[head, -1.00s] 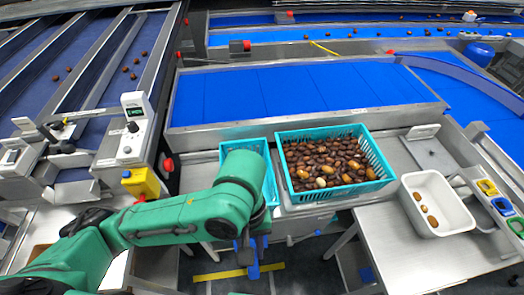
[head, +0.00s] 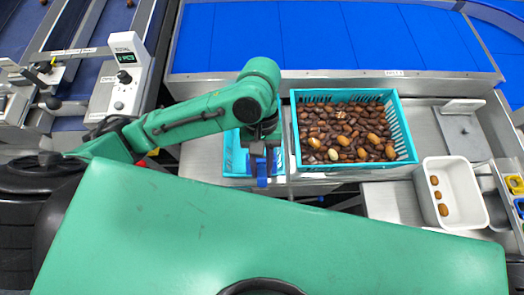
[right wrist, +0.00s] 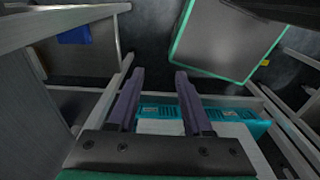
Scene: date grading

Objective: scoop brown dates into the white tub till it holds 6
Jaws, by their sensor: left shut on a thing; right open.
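The white tub (head: 481,203) stands at the right in the head view, with three brown dates (head: 438,195) visible in it. A teal crate (head: 294,128) at the middle holds many dates (head: 345,132), mostly dark brown with some lighter ones. My left gripper (head: 262,158) is left of this crate, over a smaller teal basket (head: 232,160). It is shut on a blue tool (head: 262,181), seemingly the scoop, mostly hidden by the gripper. My right gripper (right wrist: 159,90) is open and empty in the right wrist view, with no dates between its fingers.
A blue belt (head: 330,38) with a metal edge runs behind the crate. A control box (head: 127,75) stands at the left. Yellow and blue holders (head: 516,185) sit right of the tub.

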